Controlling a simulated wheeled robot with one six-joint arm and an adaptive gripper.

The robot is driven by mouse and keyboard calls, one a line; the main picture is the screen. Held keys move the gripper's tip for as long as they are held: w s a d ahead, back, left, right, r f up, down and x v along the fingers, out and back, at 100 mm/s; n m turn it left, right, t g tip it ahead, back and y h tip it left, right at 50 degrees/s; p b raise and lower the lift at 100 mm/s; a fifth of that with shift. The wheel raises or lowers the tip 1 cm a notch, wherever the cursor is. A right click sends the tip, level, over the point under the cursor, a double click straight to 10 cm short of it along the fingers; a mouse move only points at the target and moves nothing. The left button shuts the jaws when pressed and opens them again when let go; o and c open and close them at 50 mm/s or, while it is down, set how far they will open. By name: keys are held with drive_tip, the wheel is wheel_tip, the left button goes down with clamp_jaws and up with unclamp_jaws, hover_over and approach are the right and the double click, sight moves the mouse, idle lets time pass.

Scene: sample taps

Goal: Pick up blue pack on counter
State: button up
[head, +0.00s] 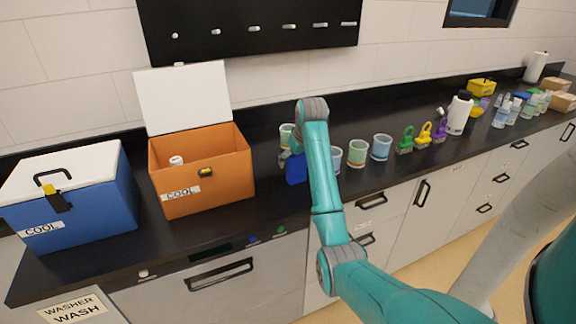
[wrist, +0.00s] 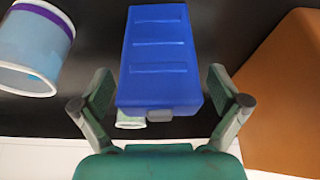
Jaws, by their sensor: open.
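The blue pack (head: 296,168) stands on the black counter beside the orange cooler, partly hidden behind my arm in the head view. In the wrist view the blue pack (wrist: 158,62) fills the upper middle, with ridges across its face and a small grey tab at its near end. My gripper (wrist: 162,95) is open, with one finger on each side of the pack's near part. A gap shows between each finger and the pack. In the head view the gripper is mostly hidden behind my arm.
The open orange cooler (head: 205,180) stands close by on the left, with a closed blue cooler (head: 80,205) further left. Several cups, including a green one (head: 358,153) and a blue one (head: 381,147), stand to the right. Bare counter (head: 190,238) lies in front of the orange cooler.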

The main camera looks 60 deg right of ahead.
drive_tip(key=shift+w+f, duration=0.1)
drive_tip(key=shift+f, duration=0.25)
drive_tip(key=c, duration=1.3)
drive_tip(key=shift+c, duration=0.2)
